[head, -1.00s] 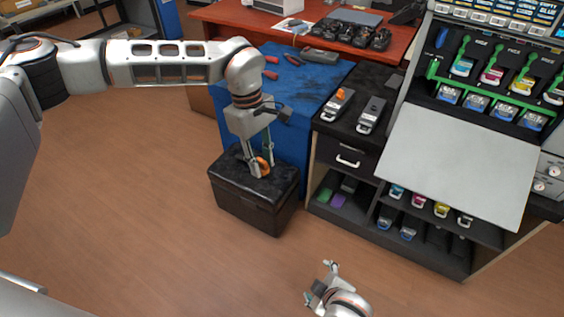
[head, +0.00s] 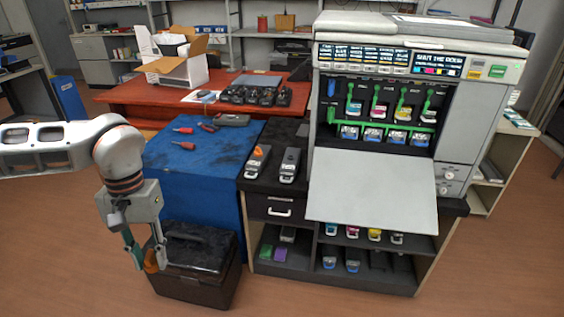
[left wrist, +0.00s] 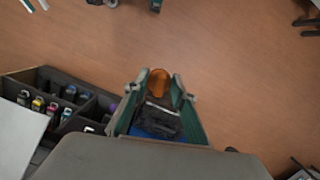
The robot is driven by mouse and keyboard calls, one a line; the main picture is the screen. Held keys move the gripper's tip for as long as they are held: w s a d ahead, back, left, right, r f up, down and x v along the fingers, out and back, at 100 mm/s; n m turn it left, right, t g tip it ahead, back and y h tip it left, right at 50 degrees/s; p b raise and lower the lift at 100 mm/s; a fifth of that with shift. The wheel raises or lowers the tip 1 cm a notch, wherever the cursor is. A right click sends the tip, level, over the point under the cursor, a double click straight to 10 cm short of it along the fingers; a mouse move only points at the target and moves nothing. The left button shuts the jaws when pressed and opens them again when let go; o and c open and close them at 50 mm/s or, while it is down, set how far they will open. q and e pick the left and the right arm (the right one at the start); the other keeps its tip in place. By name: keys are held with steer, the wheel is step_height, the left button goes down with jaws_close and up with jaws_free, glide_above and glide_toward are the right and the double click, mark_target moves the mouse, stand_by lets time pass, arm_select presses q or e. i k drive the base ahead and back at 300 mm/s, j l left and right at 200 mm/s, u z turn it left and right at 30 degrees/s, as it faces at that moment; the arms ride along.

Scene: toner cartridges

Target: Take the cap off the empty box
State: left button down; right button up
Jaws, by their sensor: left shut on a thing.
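My left gripper (head: 146,257) is shut on an orange cap (head: 151,262), low beside the blue-covered table. The cap also shows between the fingers of the left gripper (left wrist: 158,92) in the left wrist view. Two dark grey boxes with light handles lie side by side on the black counter. The left box (head: 257,163) has an orange piece on top; the right box (head: 290,166) shows none. I cannot tell which is the empty box. My right gripper is out of view.
A black lidded bin (head: 215,290) stands on the floor, just right of my left gripper. The blue-covered table (head: 195,165) holds red-handled tools. The printer (head: 470,125) has its front panel (head: 370,190) folded down. Wooden floor is clear in front.

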mark_target(288, 171)
steer(key=i+z, duration=0.3)
steer(key=i, duration=0.25)
steer(key=i+j+z, duration=0.1)
steer(key=i+z, duration=0.25)
steer(key=i, duration=0.15)
steer(key=i+j+z, duration=0.3)
steer(key=i, duration=0.25)
